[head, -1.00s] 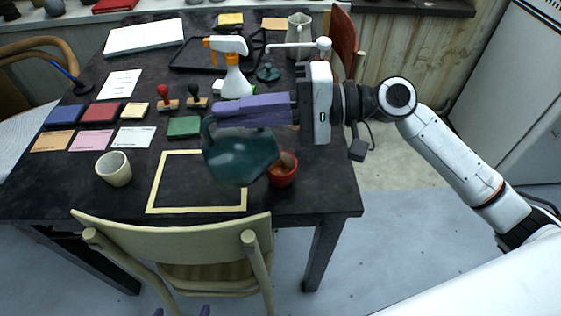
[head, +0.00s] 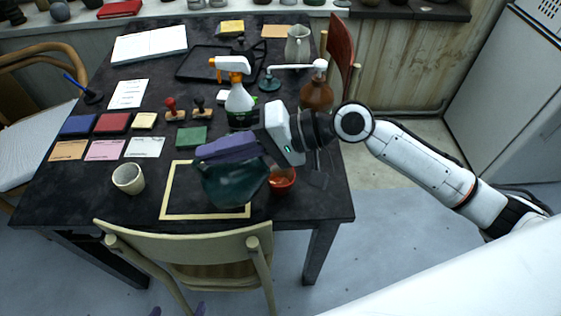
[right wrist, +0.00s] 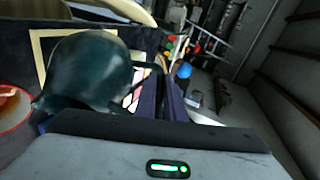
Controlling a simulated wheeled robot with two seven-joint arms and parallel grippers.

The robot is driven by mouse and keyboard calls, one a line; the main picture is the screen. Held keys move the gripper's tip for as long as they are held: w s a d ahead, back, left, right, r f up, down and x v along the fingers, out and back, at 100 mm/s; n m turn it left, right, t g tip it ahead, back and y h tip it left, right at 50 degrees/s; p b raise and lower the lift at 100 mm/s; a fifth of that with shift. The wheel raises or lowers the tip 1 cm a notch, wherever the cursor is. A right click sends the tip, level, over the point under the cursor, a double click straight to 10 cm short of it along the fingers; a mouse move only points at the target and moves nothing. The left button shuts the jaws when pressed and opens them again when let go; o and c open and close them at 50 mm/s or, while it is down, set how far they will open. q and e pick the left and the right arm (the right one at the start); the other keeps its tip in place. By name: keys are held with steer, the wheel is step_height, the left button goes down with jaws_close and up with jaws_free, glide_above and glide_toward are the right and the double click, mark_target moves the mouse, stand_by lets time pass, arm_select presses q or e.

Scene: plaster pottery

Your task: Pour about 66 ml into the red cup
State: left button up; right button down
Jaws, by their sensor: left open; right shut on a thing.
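My right gripper (head: 225,150) is shut on a dark teal glazed jug (head: 235,186) and holds it above the table's front part. The jug is just left of the red cup (head: 282,182) and hides part of the cup's left side. The red cup stands on the table with brown-orange contents showing inside. In the right wrist view the jug (right wrist: 88,72) is beside the cup (right wrist: 14,108), its lip close to the cup's rim. I cannot make out a stream. My left gripper (head: 178,311) is open and empty at the bottom edge, only its fingertips showing.
A cream cup (head: 128,179) stands left of a pale square frame (head: 168,193) on the dark table. A spray bottle (head: 239,100) and a brown pump bottle (head: 316,95) stand behind my right gripper. A chair (head: 190,246) is at the front edge.

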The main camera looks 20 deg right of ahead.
mark_target(208, 179)
steer(key=shift+a+r+p, duration=0.2)
steer(key=shift+r+p, duration=0.1)
steer(key=shift+r, duration=0.1)
steer(key=shift+f, duration=0.2)
steer(key=shift+a+r+p, duration=0.15)
steer(key=shift+a+p, duration=0.05)
steer(key=shift+p, duration=0.25)
steer(key=shift+a+f+h+p, duration=0.35)
steer(key=shift+a+h+p, duration=0.15)
steer(key=shift+h, duration=0.1)
arm_select(q)
steer(key=shift+d+r, duration=0.2)
steer(key=shift+r, duration=1.65)
arm_select(e)
steer(key=shift+s+a+f+n+h, duration=0.1)
steer(key=shift+a+f+n+h, duration=0.3)
steer(key=shift+a+f+h, duration=0.25)
steer(key=shift+f, duration=0.15)
